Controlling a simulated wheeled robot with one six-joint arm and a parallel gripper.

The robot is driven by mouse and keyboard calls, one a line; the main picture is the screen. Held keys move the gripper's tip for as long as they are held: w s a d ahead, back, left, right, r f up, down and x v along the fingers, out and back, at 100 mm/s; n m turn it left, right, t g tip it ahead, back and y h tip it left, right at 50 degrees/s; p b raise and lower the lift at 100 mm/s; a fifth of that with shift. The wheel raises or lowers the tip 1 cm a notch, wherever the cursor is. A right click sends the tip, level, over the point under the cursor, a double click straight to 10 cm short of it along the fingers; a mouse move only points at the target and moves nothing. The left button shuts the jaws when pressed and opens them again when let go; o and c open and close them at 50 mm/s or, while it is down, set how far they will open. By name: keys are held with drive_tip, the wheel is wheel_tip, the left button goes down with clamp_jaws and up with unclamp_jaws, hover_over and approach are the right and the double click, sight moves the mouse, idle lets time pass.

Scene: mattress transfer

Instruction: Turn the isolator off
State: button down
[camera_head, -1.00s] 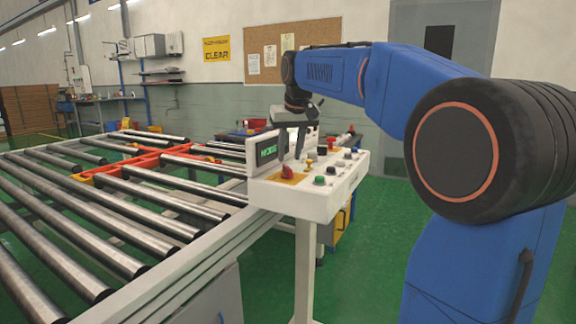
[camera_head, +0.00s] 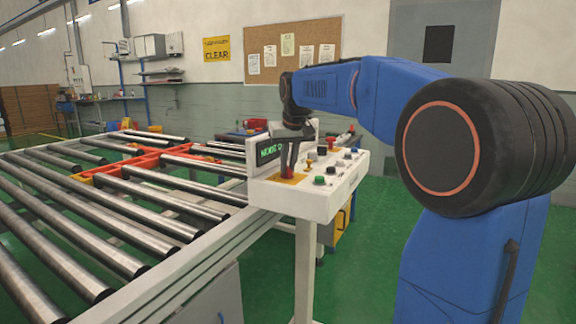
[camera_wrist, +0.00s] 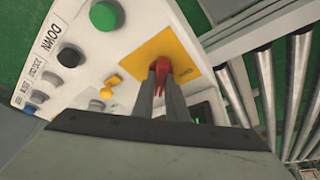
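The isolator is a red handle (camera_wrist: 161,68) on a yellow plate (camera_wrist: 189,60) at the near left corner of the white control panel. In the head view its red part (camera_head: 287,173) shows low, just below my fingers. My gripper (camera_head: 289,158) points down over it. In the wrist view the two dark fingers of my gripper (camera_wrist: 161,84) stand close together, one on each side of the red handle, with a thin red strip between them. They look closed on it. The lower part of the handle is partly hidden by the fingers.
The white control panel (camera_head: 318,205) carries a green button (camera_head: 319,181), black knobs and a yellow knob (camera_wrist: 113,80) beside the isolator. A small screen (camera_head: 268,151) with green text stands behind it. The roller conveyor (camera_head: 110,235) lies to the left.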

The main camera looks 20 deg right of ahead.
drive_tip(key=shift+n, duration=0.4)
drive_tip(key=n+y, duration=0.1)
drive_tip(key=n, duration=0.2)
drive_tip(key=shift+d+n+y, duration=0.2)
drive_tip(key=shift+n+y, duration=0.1)
drive_tip(key=shift+y, duration=0.1)
drive_tip(key=n, duration=0.2)
drive_tip(key=n+g+y, duration=0.1)
drive_tip(key=n, duration=0.1)
drive_tip(key=shift+w+d+n+y, duration=0.15)
drive_tip(key=shift+n+y, duration=0.15)
drive_tip(key=n+g+y, duration=0.1)
drive_tip(key=n, duration=0.3)
drive_tip(key=shift+w+d, duration=0.1)
drive_tip(key=shift+w+n+g+y, duration=0.15)
drive_tip(key=shift+n+g, duration=0.35)
drive_tip(key=shift+n, duration=0.7)
drive_tip(key=shift+s+n+g+y, duration=0.15)
drive_tip(key=shift+n+g, duration=0.35)
drive_tip(key=shift+n, duration=0.7)
drive_tip(key=shift+w, duration=0.1)
drive_tip(key=c, duration=1.8)
unclamp_jaws()
drive_tip(key=shift+o, duration=0.2)
